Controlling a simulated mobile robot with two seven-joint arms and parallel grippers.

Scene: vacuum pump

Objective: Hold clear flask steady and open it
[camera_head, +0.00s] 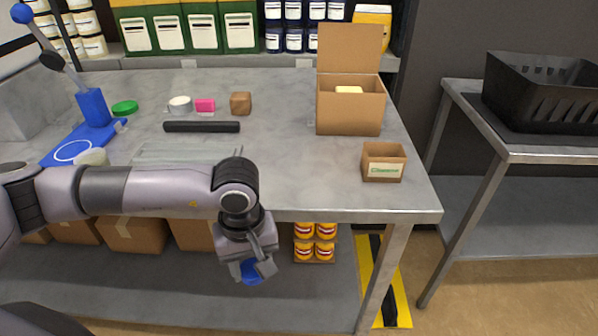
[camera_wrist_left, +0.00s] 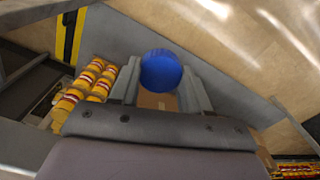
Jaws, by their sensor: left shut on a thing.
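My left gripper (camera_head: 254,268) hangs in front of the table's front edge, below the height of the top. It is shut on a round blue piece (camera_head: 250,271). My right gripper is not in view.
On the grey table (camera_head: 290,160) stand a blue lever stand (camera_head: 92,108), a green lid (camera_head: 125,107), a black bar (camera_head: 202,127), an open cardboard box (camera_head: 350,105) and a small labelled box (camera_head: 384,163).

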